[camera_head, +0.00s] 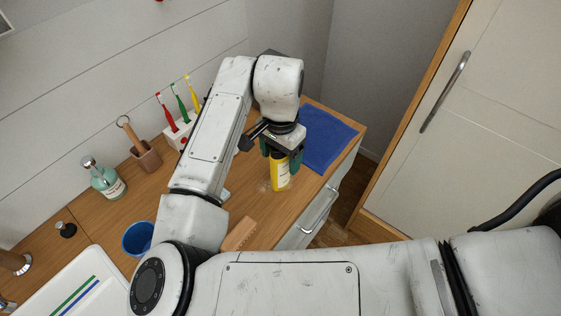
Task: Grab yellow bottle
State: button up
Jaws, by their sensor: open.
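The yellow bottle (281,176) stands upright on the wooden counter, near its front edge by the drawers. It has a pale label, and its top is hidden behind my gripper. My gripper (280,153) points down at the bottle's top, with its dark green fingers spread to either side of the upper part. The jaws are open. I cannot tell whether a finger touches the bottle.
A blue cloth (324,138) lies to the right of the bottle. A wooden brush (239,234), a blue cup (138,238), a soap bottle (104,180) and a toothbrush holder (180,132) stand left. A tall cabinet (470,120) is at right.

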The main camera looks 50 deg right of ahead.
jog(key=shift+f, duration=0.35)
jog(key=c, duration=1.2)
